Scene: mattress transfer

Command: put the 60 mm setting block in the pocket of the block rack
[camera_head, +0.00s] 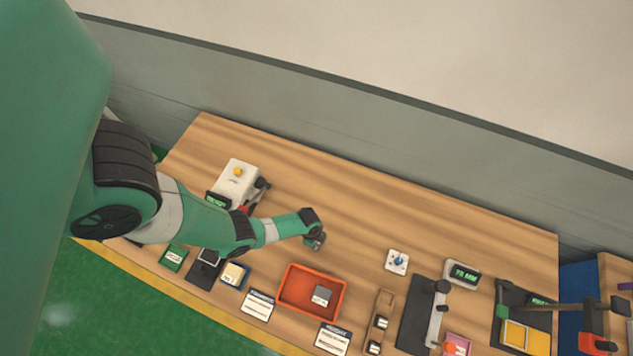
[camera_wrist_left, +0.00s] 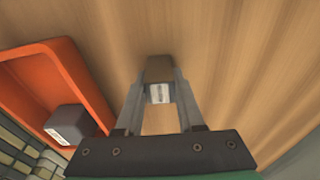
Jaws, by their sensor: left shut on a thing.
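The held block is clear of the tray. A narrow tan rack (camera_head: 387,302), apparently the block rack, lies right of the tray. Small dark blocks with pale labels sit in its nearer part; its far part looks empty. My right gripper is not identifiable.
The orange tray (camera_head: 283,290) holds a grey block (camera_head: 321,295), also seen in the left wrist view (camera_wrist_left: 70,124). Label cards (camera_head: 258,305) lie along the front edge. A dark stand (camera_head: 416,315) is right of the rack. The table behind the tray is clear.

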